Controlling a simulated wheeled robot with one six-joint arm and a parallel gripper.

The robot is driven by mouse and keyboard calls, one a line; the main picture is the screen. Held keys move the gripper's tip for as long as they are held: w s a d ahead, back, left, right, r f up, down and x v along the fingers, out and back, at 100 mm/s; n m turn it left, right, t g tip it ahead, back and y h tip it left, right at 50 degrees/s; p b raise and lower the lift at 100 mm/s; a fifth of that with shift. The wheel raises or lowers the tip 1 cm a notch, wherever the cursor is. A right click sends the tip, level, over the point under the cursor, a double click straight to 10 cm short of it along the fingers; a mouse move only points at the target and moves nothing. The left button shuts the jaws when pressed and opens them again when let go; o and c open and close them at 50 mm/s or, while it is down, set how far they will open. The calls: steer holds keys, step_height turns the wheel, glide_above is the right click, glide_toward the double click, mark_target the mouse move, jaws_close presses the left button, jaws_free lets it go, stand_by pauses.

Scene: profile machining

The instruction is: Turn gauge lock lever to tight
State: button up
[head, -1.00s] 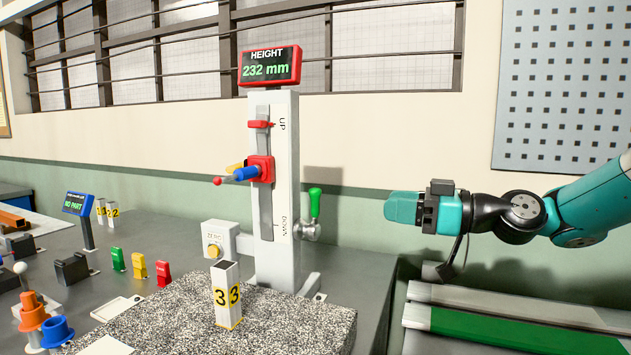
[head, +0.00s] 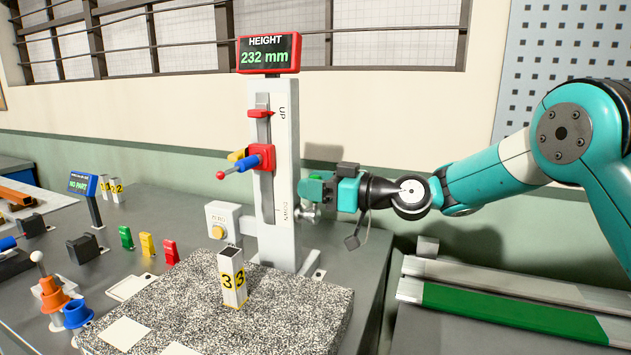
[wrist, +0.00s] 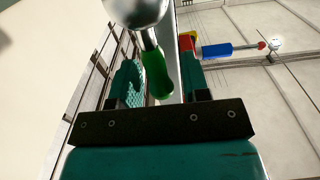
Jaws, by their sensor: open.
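The height gauge column (head: 285,200) stands behind the granite block. On its right side is a green-handled lever with a silver hub (head: 308,214); no label marks it as the lock lever. In the head view my gripper (head: 304,189) hides the green handle. In the wrist view the green handle (wrist: 157,76) lies between my two open fingers (wrist: 160,82), with the silver hub beyond the tips. I cannot tell whether a finger touches it. The red slider (head: 265,158) carries a blue arm with a red ball (head: 220,175), and a yellow part beside it.
The display (head: 269,53) reads HEIGHT 232 mm. A profile marked 3 (head: 233,277) stands on the granite block (head: 290,310). A zero button box (head: 221,222) is left of the column. Green and grey rails (head: 500,312) lie at right.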

jaws_close()
steer(key=shift+f, duration=0.15)
